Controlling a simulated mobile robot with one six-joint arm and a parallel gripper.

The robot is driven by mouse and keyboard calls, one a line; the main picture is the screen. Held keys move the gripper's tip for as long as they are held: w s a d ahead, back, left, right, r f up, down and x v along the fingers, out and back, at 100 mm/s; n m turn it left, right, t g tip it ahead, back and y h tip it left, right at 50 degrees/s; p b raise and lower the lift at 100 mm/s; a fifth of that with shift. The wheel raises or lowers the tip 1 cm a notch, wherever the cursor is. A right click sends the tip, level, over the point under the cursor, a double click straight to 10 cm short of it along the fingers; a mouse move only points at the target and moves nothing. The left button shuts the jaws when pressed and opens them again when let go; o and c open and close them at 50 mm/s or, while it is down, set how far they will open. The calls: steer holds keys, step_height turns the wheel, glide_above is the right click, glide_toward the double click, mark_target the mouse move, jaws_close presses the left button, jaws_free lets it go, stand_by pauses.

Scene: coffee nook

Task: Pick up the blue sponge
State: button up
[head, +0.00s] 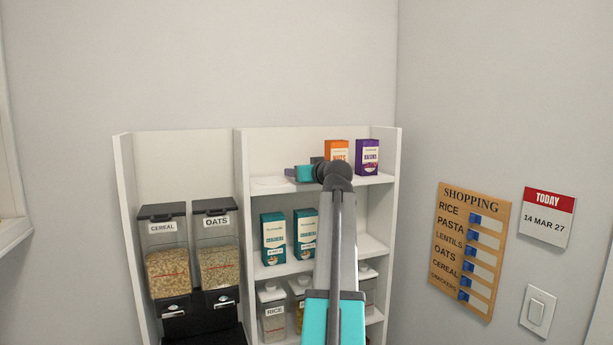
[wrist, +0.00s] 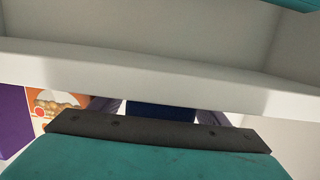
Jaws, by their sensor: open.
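My gripper (head: 298,173) is at the top shelf of the white unit in the head view, left of the orange box, its teal part pointing left. It is open. In the wrist view a dark jaw bar and a teal part fill the bottom, and a bit of teal shows at the top right corner. Just beyond the bar is a dark blue patch (wrist: 162,111), probably the blue sponge, mostly hidden by the bar. I cannot tell whether it touches the jaw. In the head view the sponge cannot be made out clearly beside the gripper.
An orange box (head: 337,150) and a purple box (head: 368,157) stand on the top shelf (head: 268,183), right of my gripper. Teal boxes (head: 273,239) stand on the shelf below. Cereal and oats dispensers (head: 167,265) are at left. The top shelf's left end looks clear.

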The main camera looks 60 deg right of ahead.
steer(key=c, duration=1.1)
steer(key=shift+r, duration=0.15)
steer(key=shift+r+b, duration=0.95)
steer(key=shift+r, duration=0.5)
steer(key=b+v, duration=0.5)
steer(key=v, duration=1.1)
steer(key=shift+f, duration=0.25)
steer(key=shift+a, duration=0.1)
